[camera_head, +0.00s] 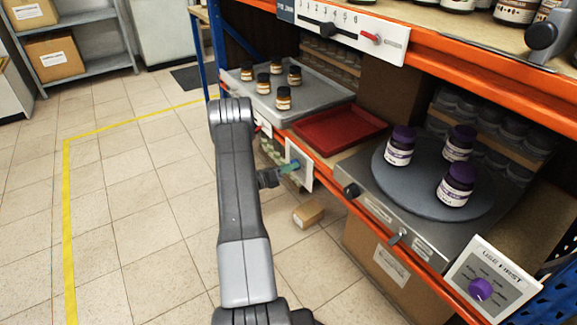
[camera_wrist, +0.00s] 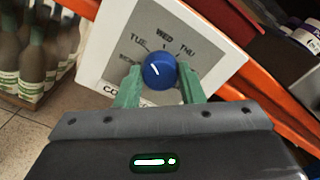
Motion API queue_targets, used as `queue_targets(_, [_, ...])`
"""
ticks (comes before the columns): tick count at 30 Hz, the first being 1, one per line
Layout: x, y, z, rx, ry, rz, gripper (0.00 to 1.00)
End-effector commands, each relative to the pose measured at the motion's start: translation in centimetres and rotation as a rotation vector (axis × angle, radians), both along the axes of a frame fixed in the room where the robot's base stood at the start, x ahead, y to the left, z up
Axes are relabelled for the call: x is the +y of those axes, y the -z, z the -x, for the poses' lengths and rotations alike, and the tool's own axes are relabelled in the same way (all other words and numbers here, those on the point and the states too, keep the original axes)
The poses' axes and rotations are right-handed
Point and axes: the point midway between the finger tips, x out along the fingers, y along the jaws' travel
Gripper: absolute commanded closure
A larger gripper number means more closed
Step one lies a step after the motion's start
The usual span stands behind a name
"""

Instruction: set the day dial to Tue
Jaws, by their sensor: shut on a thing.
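The day dial is a white and grey plate (camera_wrist: 205,62) with a round blue knob (camera_wrist: 159,72). TUE, WED and THU are printed around the knob, with WED near the top and TUE to its upper left. A label to the left is partly hard to read. My gripper (camera_wrist: 160,79) has its green fingers on both sides of the knob and is shut on it. A short white mark shows on the knob, but I cannot tell which day it points at. In the head view the dial plate (camera_head: 304,172) hangs on the shelf front, with my gripper (camera_head: 290,167) against it.
A red tray (camera_head: 340,130) and a grey tray (camera_head: 315,94) with several small jars sit above the dial. A turntable (camera_head: 415,190) with purple-lidded jars stands to the right. A small box (camera_head: 308,214) lies below.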

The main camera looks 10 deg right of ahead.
Motion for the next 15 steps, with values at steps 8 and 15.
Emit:
queue_targets(8, [0.07, 0.16, 0.07, 0.098, -0.001, 0.034, 0.88])
queue_targets(15, [0.07, 0.21, 0.07, 0.124, -0.001, 0.043, 0.88])
